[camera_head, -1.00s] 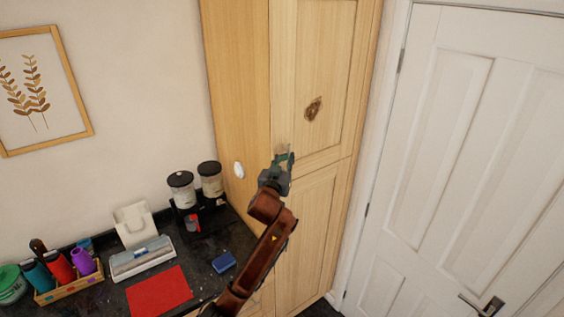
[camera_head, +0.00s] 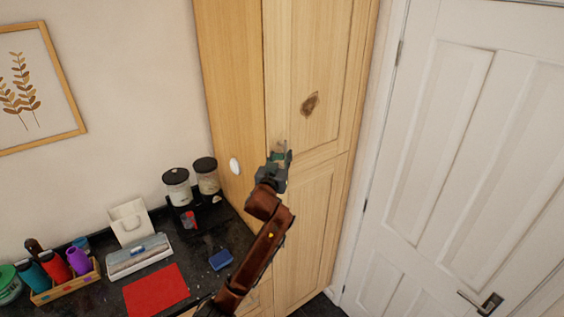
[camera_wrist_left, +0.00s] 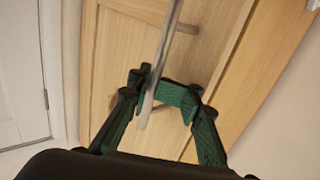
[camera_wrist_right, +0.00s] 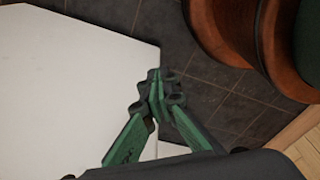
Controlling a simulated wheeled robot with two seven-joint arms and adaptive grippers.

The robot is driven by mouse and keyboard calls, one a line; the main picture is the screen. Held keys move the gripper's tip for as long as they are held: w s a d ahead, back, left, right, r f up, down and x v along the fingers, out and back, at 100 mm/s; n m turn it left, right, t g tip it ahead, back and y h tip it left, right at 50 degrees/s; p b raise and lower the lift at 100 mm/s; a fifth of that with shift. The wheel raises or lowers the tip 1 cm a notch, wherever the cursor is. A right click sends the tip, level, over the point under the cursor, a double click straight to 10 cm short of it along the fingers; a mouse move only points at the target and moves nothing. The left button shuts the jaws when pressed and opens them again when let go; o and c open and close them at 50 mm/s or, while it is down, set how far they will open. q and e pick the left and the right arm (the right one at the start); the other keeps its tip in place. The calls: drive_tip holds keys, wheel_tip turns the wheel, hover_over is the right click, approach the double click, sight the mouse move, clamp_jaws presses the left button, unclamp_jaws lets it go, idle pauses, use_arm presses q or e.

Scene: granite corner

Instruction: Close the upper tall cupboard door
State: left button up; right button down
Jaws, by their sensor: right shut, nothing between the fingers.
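The upper tall cupboard door (camera_head: 300,60) is pale wood with a brown knot mark. In the head view it looks flush with the cupboard front; a small gap cannot be ruled out. My left gripper (camera_head: 279,152) is at the lower left of this door. In the left wrist view a metal bar handle (camera_wrist_left: 166,45) runs between the fingertips of my left gripper (camera_wrist_left: 165,85), which look closed onto it. The handle is hardly visible in the head view. My right gripper (camera_wrist_right: 156,82) is shut and empty, away from the cupboard.
The lower cupboard door (camera_head: 305,230) is below. A dark counter at left holds a red mat (camera_head: 155,290), a blue block (camera_head: 220,259), a dispenser (camera_head: 190,188) and a crate of bottles (camera_head: 65,282). A white room door (camera_head: 455,150) stands right.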

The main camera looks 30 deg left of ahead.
use_arm(q)
drive_tip(key=v, duration=1.1)
drive_tip(key=shift+s, duration=0.4)
use_arm(e)
drive_tip(key=shift+w+a, duration=0.3)
drive_tip(key=shift+w, duration=0.1)
